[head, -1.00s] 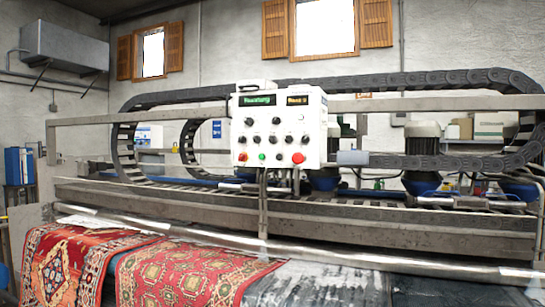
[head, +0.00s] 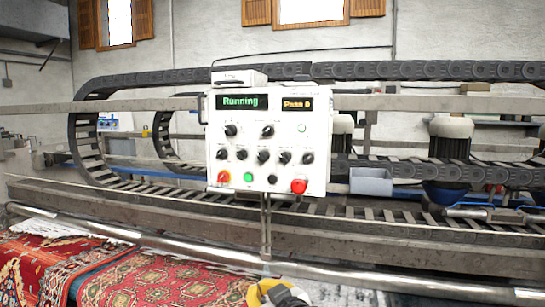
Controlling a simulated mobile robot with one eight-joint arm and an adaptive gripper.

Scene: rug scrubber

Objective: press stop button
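A white control panel (head: 268,140) stands on a post in front of the rug machine. A large round red button (head: 299,186) sits at its lower right corner. The labels are too small to read. The green display (head: 242,102) reads "Running" and the orange one (head: 297,104) reads "Pass 0". A yellow and grey part, seemingly of my arm, shows at the bottom edge, below the panel. No gripper fingers are seen.
A long metal roller bar (head: 160,244) and machine beams run across in front of and below the panel. A red patterned rug (head: 165,280) lies at the lower left. A grey box (head: 371,182) is right of the panel. The space directly before the panel looks clear.

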